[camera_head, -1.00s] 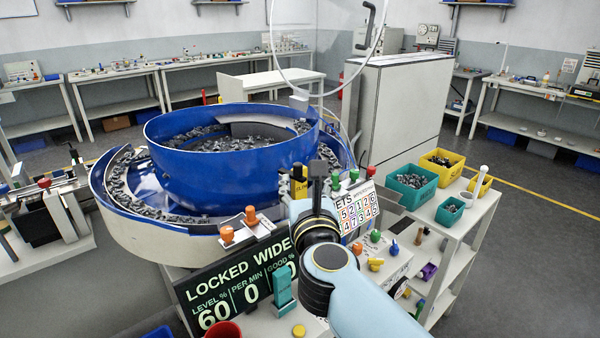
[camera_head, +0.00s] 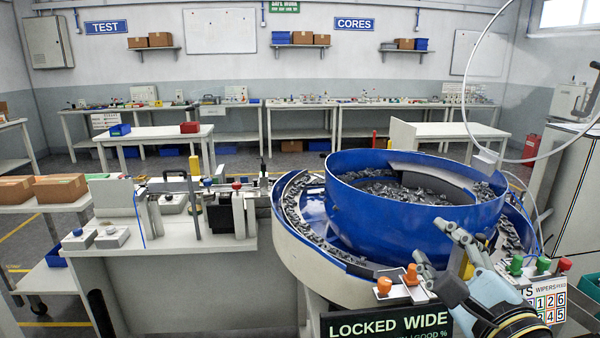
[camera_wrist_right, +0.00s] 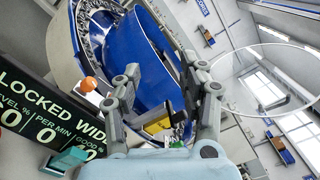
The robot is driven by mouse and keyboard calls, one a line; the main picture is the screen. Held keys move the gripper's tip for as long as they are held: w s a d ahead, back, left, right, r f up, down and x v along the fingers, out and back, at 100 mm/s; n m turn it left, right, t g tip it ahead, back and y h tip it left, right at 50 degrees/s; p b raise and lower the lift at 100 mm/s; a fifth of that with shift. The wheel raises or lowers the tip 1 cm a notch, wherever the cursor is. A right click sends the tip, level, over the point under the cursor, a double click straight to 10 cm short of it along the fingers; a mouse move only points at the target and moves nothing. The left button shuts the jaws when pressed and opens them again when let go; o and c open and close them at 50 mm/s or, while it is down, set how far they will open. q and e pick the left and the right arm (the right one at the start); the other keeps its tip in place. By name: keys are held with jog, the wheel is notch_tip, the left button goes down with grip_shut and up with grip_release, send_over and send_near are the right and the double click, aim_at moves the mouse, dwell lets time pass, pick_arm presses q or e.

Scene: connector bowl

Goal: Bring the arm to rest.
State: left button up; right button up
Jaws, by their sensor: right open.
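My right gripper (camera_head: 432,242) is at the lower right of the head view, in front of the blue bowl (camera_head: 400,222). Its two grey fingers are spread apart with nothing between them. They also show spread in the right wrist view (camera_wrist_right: 163,72), with the bowl (camera_wrist_right: 135,50) beyond them. Whether the fingers touch the bowl cannot be told from the head view. The bowl holds many small grey parts. My left gripper is not in view.
A dark "LOCKED WIDE" sign (camera_head: 390,325) stands below the bowl, with orange knobs (camera_head: 384,286) above it. Green and red knobs (camera_head: 516,265) stand right of my gripper. A bench with fixtures (camera_head: 180,235) is left.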

jog(key=s+a+f+n+g+y, duration=0.2)
jog(key=s+f+n+g, duration=0.25)
jog(key=n, duration=0.35)
jog(key=s+a+f+n+g+y, duration=0.1)
jog(key=s+a+f+n+g, duration=0.15)
jog(key=s+n, duration=0.5)
jog(key=s+d+f+n+g+h, duration=0.3)
jog(key=s+d+n+g, duration=0.1)
jog(key=s+d+n, duration=0.15)
jog(key=s+d+f+n+g+h, duration=0.2)
jog(key=s+d+n+g+h, duration=0.15)
jog(key=s+d, duration=0.3)
notch_tip(320, 180, down, 39)
jog(key=s+d+g+b, duration=0.2)
jog(key=b, duration=1.1)
jog(key=s+f+b, duration=0.5)
jog(key=s+f, duration=0.4)
jog(key=f, duration=0.3)
jog(key=s+f+b, duration=0.5)
jog(key=s+f, duration=0.4)
jog(key=f, duration=0.4)
jog(key=shift+s+d+g+y, duration=0.2)
jog(key=shift+s+g+y, duration=0.15)
jog(key=shift+s, duration=0.05)
